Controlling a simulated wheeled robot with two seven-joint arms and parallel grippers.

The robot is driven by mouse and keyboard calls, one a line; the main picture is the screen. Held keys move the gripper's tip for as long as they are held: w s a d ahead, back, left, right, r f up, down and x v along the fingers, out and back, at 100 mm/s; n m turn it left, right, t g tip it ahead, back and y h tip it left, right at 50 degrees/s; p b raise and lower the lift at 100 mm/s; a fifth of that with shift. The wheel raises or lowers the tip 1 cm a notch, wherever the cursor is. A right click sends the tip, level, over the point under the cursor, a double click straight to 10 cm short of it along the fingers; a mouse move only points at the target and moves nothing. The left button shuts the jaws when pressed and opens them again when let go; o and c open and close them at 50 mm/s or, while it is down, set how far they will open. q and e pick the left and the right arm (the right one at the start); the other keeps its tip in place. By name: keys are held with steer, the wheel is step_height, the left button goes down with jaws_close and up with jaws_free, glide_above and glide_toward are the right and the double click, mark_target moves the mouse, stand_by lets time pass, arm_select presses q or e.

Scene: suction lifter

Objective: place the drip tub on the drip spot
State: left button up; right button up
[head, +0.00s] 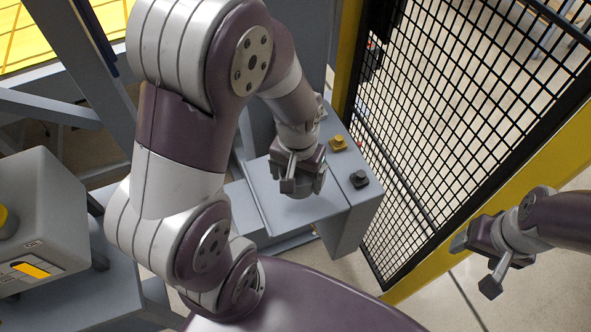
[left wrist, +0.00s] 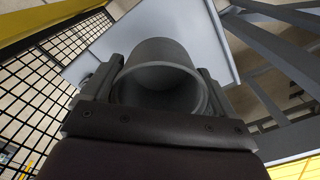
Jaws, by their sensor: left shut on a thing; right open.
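The drip tub (left wrist: 158,52) is a grey round tub with an open mouth, seen in the left wrist view. My left gripper (head: 301,178) is shut on it, with one finger on each side. In the head view the gripper hangs over the grey top of a console (head: 303,207), and the tub is mostly hidden below the jaws. I cannot tell whether the tub touches that surface. No drip spot marking can be made out; the gripper and tub may cover it. My right gripper (head: 475,265) is open and empty at the right, over the floor.
A yellow button (head: 338,142) and a black button (head: 359,179) stand on the console to the right of the left gripper. A black mesh fence (head: 450,110) with yellow posts rises behind. A grey box (head: 42,215) stands at the left.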

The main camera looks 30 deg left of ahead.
mark_target(295, 175)
arm_select(q)
steer(key=w+a+f, duration=0.1)
steer(key=w, duration=0.1)
steer(key=w+a+f, duration=0.1)
steer(key=w+f, duration=0.1)
steer(key=shift+a+f, duration=0.15)
steer(key=shift+a, duration=0.05)
steer(key=shift+s+f+p, duration=0.15)
steer(key=shift+f+p, duration=0.05)
steer(key=shift+f, duration=0.45)
steer(key=shift+s+f+p, duration=0.15)
steer(key=shift+f, duration=0.45)
steer(key=shift+s+f, duration=0.1)
steer(key=shift+f, duration=0.15)
steer(key=shift+w+f, duration=0.15)
steer(key=shift+w, duration=0.05)
steer(key=o, duration=0.7)
steer(key=shift+o, duration=0.9)
steer(key=shift+s, duration=0.1)
arm_select(e)
steer(key=shift+w+r, duration=0.25)
steer(key=shift+w, duration=0.2)
